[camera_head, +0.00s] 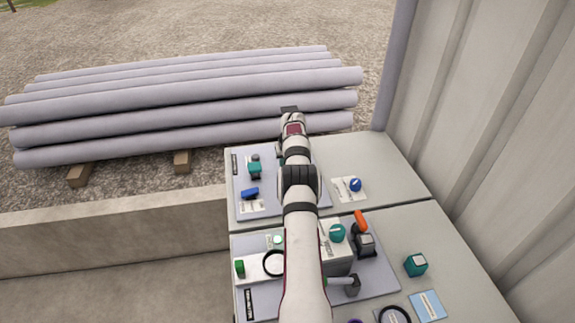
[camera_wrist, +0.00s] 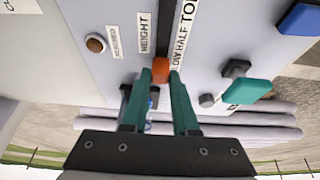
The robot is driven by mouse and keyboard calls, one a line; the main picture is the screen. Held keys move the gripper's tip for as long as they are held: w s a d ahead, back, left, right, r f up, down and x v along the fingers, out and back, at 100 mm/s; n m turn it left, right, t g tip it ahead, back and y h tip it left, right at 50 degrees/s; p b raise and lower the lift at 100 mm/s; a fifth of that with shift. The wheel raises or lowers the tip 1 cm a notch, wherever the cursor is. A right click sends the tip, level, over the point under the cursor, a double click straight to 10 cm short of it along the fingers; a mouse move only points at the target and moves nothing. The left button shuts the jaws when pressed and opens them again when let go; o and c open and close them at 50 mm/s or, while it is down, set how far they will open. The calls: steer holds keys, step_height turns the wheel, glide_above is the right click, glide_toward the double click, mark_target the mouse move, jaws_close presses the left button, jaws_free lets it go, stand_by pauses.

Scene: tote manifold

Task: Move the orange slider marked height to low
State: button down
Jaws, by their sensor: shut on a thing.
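The orange slider (camera_wrist: 160,70) stands in a dark slot (camera_wrist: 167,25) on a pale panel, in the wrist view. A label reading HEIGHT (camera_wrist: 146,33) lies left of the slot. A scale label (camera_wrist: 183,35) reading LOW, HALF, TOP runs along its right side. The slider is at the near end of the slot, beside LOW. My gripper (camera_wrist: 160,84) has its two teal fingers on either side of the slider, shut on it. In the head view my arm hides the slider and fingertips.
Close to the slot are a teal knob (camera_wrist: 246,91), a blue control (camera_wrist: 300,18) and a brown round button (camera_wrist: 96,43). In the head view, an orange-handled lever (camera_head: 361,221), a teal knob (camera_head: 337,233) and a blue knob (camera_head: 355,185) lie right of my arm.

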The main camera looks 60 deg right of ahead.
steer(key=shift+w+d+r, duration=0.1)
steer(key=shift+r, duration=0.05)
steer(key=c, duration=0.7)
jaws_free()
steer(key=v, duration=1.5)
steer(key=shift+r, duration=0.35)
